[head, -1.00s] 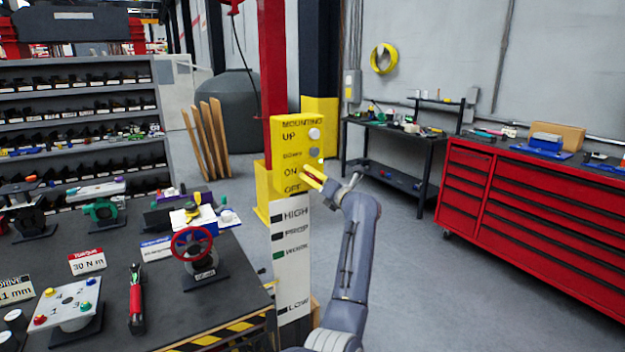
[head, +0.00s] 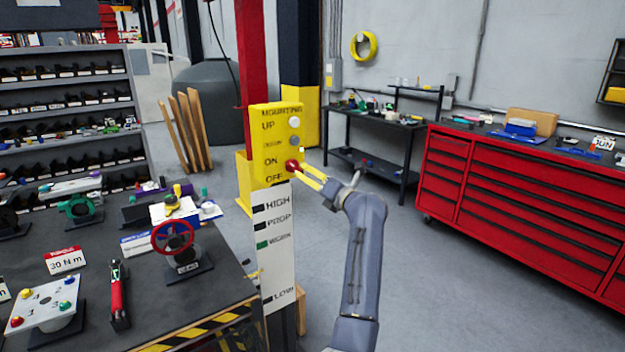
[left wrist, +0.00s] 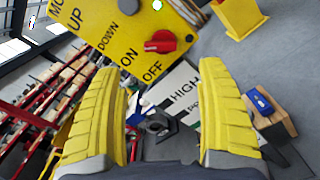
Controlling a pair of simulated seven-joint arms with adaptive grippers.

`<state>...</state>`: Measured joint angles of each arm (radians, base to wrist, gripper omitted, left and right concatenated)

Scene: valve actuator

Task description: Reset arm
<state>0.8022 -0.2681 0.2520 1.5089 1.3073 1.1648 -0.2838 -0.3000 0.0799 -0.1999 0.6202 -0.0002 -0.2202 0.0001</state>
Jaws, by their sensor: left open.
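The yellow control panel (head: 264,146) stands on a post and is marked MOUNTING, UP, DOWN, ON and OFF. A red knob (head: 291,166) sits on it beside ON and OFF; it also shows in the left wrist view (left wrist: 150,42). A white button (head: 294,122) is beside UP and a grey one (head: 294,140) beside DOWN. My left gripper (head: 304,177) is open and empty, its yellow fingers close to the knob. In the left wrist view the knob appears beyond the fingers, between their tips. My right gripper is not in view.
A white strip (head: 276,250) marked HIGH to LOW hangs below the panel. A workbench (head: 205,295) with a red handwheel (head: 173,237) is at left. A red tool cabinet (head: 520,205) stands at right. The floor between is clear.

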